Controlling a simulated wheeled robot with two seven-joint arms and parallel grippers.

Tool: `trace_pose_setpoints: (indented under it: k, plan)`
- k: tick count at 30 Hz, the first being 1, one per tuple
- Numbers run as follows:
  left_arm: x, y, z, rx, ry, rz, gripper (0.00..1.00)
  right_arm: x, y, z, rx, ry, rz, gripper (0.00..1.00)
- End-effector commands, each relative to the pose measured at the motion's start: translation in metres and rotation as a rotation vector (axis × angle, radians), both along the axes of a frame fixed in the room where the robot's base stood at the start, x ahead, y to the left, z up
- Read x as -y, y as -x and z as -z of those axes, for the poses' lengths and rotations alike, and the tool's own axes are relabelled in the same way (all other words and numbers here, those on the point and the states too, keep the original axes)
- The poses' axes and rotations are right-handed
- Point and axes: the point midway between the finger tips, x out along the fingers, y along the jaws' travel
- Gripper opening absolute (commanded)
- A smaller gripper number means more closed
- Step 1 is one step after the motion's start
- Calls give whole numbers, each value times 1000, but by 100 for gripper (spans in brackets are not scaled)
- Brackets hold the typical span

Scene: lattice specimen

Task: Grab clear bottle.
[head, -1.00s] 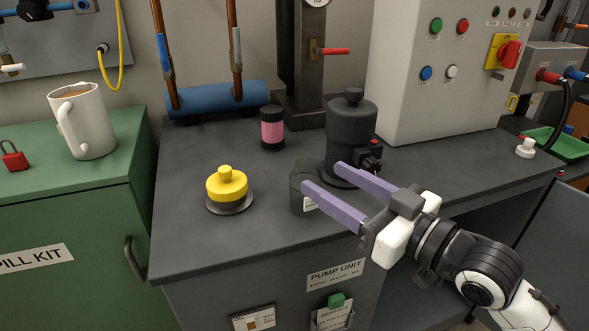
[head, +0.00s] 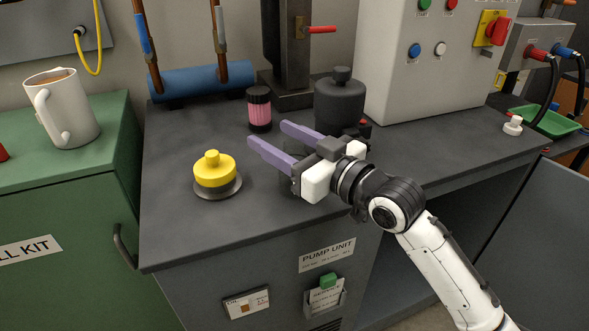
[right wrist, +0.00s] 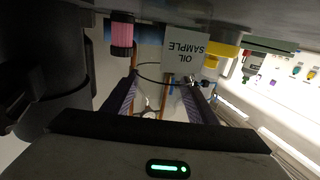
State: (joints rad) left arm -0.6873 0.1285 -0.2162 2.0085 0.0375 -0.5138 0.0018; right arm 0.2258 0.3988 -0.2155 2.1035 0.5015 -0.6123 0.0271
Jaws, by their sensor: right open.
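The clear bottle (head: 292,154) is see-through and looks dark against the counter; my right gripper partly covers it in the head view. In the right wrist view the clear bottle (right wrist: 152,100) appears upside down, with a white OIL SAMPLE label (right wrist: 186,54). My right gripper (head: 268,132) is open, with its purple fingers pointing left over the counter. The bottle shows between the two fingers in both views. I cannot tell whether either finger touches it. My left gripper is not in view.
A yellow-topped object (head: 214,170) stands left of the fingers on the grey counter (head: 190,235). A pink jar with a black lid (head: 259,112) is just behind them. A dark canister (head: 340,100) stands close behind the gripper. The counter's front left is clear.

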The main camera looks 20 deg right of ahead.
Motion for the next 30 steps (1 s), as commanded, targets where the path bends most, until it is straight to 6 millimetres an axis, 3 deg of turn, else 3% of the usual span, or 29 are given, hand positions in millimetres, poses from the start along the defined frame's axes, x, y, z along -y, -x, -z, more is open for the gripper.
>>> trace_pose_setpoints:
  k: [5, 15, 25, 30]
  plan:
    - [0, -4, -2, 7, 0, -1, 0, 0, 0, 0, 0, 0, 0, 53]
    - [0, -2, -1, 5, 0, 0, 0, 0, 0, 1, -3, 0, 0, 0]
    - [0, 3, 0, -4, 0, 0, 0, 0, 0, -1, -6, 2, 0, 0]
    - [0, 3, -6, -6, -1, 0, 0, 0, 0, -30, 2, 1, 0, 0]
